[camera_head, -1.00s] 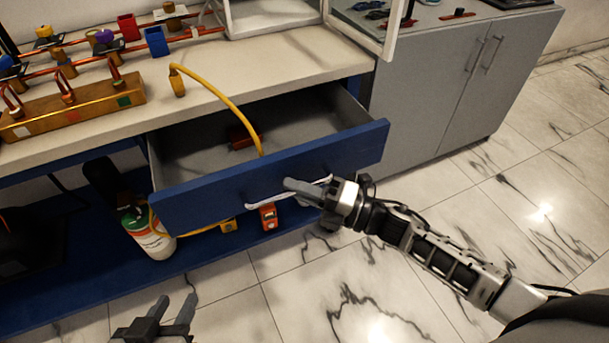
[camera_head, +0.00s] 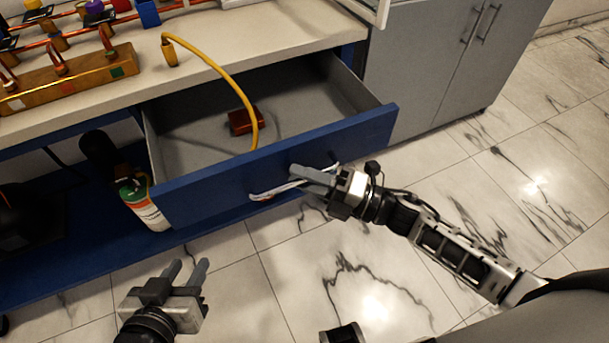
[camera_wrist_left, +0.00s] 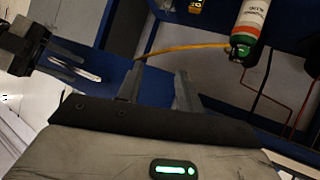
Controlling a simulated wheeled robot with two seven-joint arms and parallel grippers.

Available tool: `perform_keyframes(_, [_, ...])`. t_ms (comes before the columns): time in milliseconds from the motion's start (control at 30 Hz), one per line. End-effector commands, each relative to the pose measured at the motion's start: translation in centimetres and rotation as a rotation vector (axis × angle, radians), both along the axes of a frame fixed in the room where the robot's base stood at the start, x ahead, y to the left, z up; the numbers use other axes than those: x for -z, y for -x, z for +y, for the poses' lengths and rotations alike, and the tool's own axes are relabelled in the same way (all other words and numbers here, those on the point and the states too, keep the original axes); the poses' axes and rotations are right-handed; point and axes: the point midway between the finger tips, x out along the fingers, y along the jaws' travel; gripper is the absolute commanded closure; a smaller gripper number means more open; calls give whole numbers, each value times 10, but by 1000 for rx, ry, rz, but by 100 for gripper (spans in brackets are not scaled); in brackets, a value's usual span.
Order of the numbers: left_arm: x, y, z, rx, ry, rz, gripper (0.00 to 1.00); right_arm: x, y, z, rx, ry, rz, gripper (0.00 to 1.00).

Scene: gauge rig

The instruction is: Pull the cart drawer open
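The blue cart drawer (camera_head: 215,191) is partly pulled out, and its grey interior shows. Its pale bar handle (camera_head: 275,190) runs along the front. My right gripper (camera_head: 312,178) is at the right part of the handle, its fingers closed around the bar. The left wrist view also shows my right gripper (camera_wrist_left: 64,65) with the handle between its fingers. My left gripper (camera_head: 186,268) is open and empty, low in front of the drawer and apart from it. Its two spread fingers also show in the left wrist view (camera_wrist_left: 158,86).
A dark red block (camera_head: 245,121) lies in the drawer. A yellow hose (camera_head: 222,70) arches from the worktop (camera_head: 200,75) down into the drawer. A white and green cylinder (camera_head: 146,208) stands on the lower shelf. A grey cabinet (camera_head: 440,65) is to the right. The marble floor in front is clear.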

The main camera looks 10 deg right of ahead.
Motion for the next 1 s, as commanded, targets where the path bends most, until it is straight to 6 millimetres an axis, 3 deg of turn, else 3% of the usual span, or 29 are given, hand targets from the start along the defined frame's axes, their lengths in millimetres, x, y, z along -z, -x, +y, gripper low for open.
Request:
perform_keyframes(533, [1, 0, 0, -1, -1, 1, 64, 2, 4, -6, 1, 0, 1, 68])
perform_keyframes(667, [4, 0, 0, 0, -1, 0, 64, 6, 16, -23, 0, 3, 3, 68])
perform_keyframes(1000, [6, -1, 0, 1, -2, -10, 64, 17, 60, -91, 0, 2, 5, 68])
